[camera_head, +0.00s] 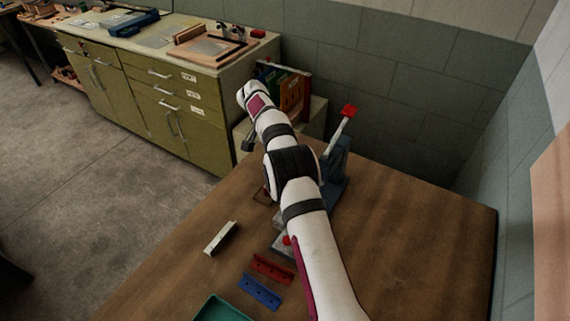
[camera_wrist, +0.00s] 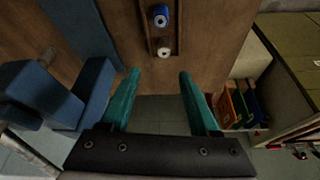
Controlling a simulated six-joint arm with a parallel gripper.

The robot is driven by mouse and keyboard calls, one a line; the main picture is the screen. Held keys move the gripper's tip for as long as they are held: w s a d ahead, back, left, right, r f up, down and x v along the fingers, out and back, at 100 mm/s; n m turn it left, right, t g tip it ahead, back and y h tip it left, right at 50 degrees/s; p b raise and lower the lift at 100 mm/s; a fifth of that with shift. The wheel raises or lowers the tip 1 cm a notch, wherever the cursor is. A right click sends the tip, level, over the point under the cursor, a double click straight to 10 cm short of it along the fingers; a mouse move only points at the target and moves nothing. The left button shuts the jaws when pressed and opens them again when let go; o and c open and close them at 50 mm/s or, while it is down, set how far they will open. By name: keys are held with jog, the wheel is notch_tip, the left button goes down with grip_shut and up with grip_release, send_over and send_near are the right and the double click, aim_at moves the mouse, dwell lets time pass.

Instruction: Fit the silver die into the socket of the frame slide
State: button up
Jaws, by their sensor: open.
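In the wrist view a pale silver cylinder (camera_wrist: 164,47), likely the silver die, stands in a narrow wooden holder (camera_wrist: 149,38) next to a blue cylinder (camera_wrist: 160,15). My gripper (camera_wrist: 157,88) is open, its two teal fingers apart with nothing between them. The silver cylinder lies beyond the fingertips, roughly in line with the gap. In the head view my gripper (camera_head: 247,144) is at the table's far left edge, partly hidden by my wrist. The holder (camera_head: 262,196) shows there beside my arm. I cannot make out the frame slide or its socket for sure.
A blue-grey press (camera_head: 336,172) with a red-tipped lever stands right of my arm. A red block (camera_head: 271,268), a blue block (camera_head: 260,291), a pale bar (camera_head: 220,238) and a green tray (camera_head: 222,308) lie in front. The table's right side is clear.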

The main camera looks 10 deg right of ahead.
jog(key=x, duration=0.2)
jog(key=a+x, duration=0.1)
jog(key=x, duration=0.5)
jog(key=shift+s+a+f, duration=0.1)
jog(key=shift+f, duration=0.3)
grip_shut()
